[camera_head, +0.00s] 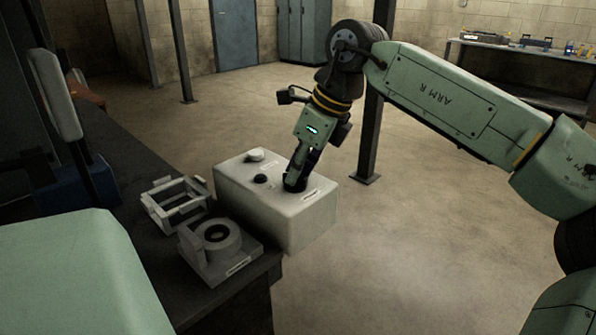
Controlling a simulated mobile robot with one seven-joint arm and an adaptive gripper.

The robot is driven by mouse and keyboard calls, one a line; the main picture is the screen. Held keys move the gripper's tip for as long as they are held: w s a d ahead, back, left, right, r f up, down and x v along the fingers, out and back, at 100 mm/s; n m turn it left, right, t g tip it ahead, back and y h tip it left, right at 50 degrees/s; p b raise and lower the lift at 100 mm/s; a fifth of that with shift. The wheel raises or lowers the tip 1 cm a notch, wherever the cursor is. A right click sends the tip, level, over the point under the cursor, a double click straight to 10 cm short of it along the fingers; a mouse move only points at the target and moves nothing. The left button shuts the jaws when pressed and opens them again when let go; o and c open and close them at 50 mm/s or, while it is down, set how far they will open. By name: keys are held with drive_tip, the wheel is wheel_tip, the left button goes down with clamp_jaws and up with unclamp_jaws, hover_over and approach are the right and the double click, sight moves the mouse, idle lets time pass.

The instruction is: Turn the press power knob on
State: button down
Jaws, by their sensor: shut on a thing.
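A white control box (265,215) sits at the corner of the dark bench. On its top are a pale round knob or button (255,155) at the back left and a black knob (261,179) in the middle. My gripper (295,183) points down at the right part of the box top, with its fingers shut around a dark round part there. That part is mostly hidden by the fingers, so I cannot tell its turn position. A small label (313,194) lies just right of the fingers.
A grey block with a round ring (217,240) and an open grey frame (175,203) stand on the dark bench (140,215) left of the box. A dark post (370,140) rises from the floor behind my arm. The floor to the right is clear.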

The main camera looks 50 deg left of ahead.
drive_tip(key=m+t, duration=0.1)
drive_tip(key=m, duration=0.1)
drive_tip(key=m+b, duration=0.1)
drive_tip(key=m, duration=0.1)
drive_tip(key=m+t, duration=0.1)
drive_tip(key=m, duration=0.1)
drive_tip(key=shift+s+d+f+t, duration=0.1)
drive_tip(key=shift+s+f+t, duration=0.1)
drive_tip(key=shift+s+t, duration=0.1)
drive_tip(key=m+t, duration=0.1)
drive_tip(key=m, duration=0.2)
drive_tip(key=m+t, duration=0.1)
drive_tip(key=m, duration=0.2)
drive_tip(key=shift+s+m+h, duration=0.1)
drive_tip(key=shift+m+h, duration=0.2)
drive_tip(key=shift+h, duration=0.1)
drive_tip(key=c, duration=1.6)
unclamp_jaws()
drive_tip(key=shift+r, duration=0.1)
drive_tip(key=shift+r, duration=0.2)
drive_tip(key=v, duration=1.1)
drive_tip(key=shift+s+r, duration=0.2)
